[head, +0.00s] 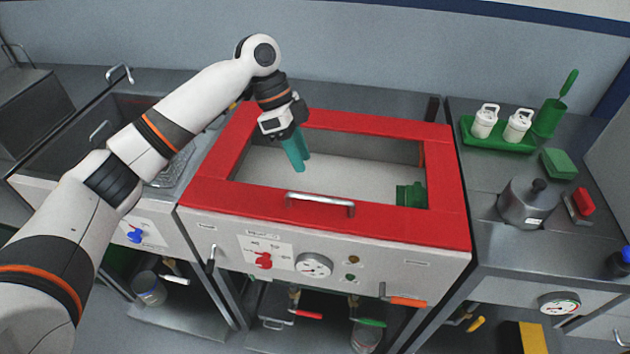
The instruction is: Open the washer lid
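The washer (330,265) stands in the middle of the counter with a white front panel. Its lid (330,220) is a red frame that lies flat on top, with a chrome bar handle (320,203) along its front edge. Through the frame's middle I see a pale basin and a green part at its right; I cannot tell whether clear glazing covers it. My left gripper (298,166) points down over the left half of this middle area, behind the handle and apart from it. Its teal fingers look close together, but their gap is unclear. My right gripper is not in view.
A sink (115,125) is at the left, under my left arm. On the right counter are a green tray (497,140) with two white bottles, a green cup with a brush, a grey metal vessel (527,202) and a red-topped block. Knobs, a gauge and an orange handle project from the washer's front.

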